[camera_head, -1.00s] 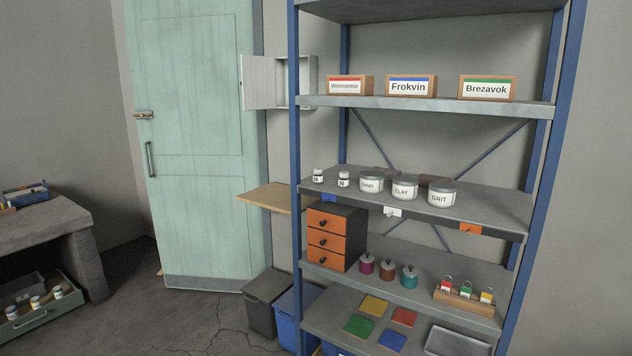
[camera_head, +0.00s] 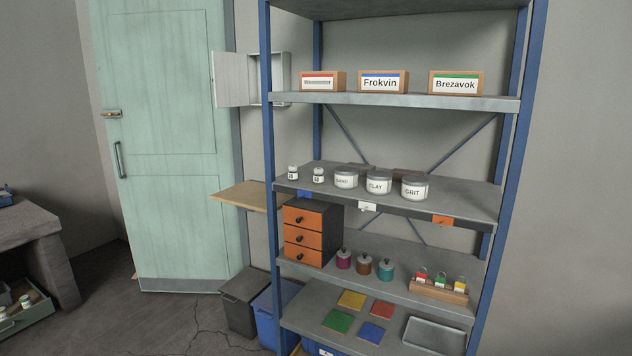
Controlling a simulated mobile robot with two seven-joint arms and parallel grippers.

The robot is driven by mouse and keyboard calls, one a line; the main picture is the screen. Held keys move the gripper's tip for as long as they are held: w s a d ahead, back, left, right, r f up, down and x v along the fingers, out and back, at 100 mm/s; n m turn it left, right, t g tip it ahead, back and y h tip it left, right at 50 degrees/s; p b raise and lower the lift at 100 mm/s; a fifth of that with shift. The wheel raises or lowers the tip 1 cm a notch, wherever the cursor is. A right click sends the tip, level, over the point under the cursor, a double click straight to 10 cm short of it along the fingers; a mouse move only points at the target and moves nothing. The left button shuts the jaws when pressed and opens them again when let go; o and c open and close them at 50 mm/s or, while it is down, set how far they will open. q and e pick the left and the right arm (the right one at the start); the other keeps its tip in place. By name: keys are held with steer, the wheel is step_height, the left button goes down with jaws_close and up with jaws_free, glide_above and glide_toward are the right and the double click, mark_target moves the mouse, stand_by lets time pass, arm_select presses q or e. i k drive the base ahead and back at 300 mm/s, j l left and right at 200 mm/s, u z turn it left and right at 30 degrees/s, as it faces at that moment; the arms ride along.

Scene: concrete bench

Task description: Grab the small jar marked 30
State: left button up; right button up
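Two small white jars with dark markings stand side by side at the left end of the middle shelf: a left one (camera_head: 293,172) and a right one (camera_head: 318,175). Their numbers are too small to read surely. More small white jars sit in the open drawer at the lower left, one near its right side (camera_head: 25,301) and one at the picture's edge (camera_head: 4,314); their labels are also unreadable. Neither of my grippers is in view.
Tins marked CLAY (camera_head: 378,182) and GRIT (camera_head: 414,188), plus another tin (camera_head: 346,177), stand right of the shelf jars. A blue upright (camera_head: 267,140) borders the shelf. A wooden board (camera_head: 240,196) juts out left. Bins (camera_head: 240,303) stand below. Floor at left is clear.

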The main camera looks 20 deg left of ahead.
mark_target(294, 175)
steer(key=i, duration=1.45)
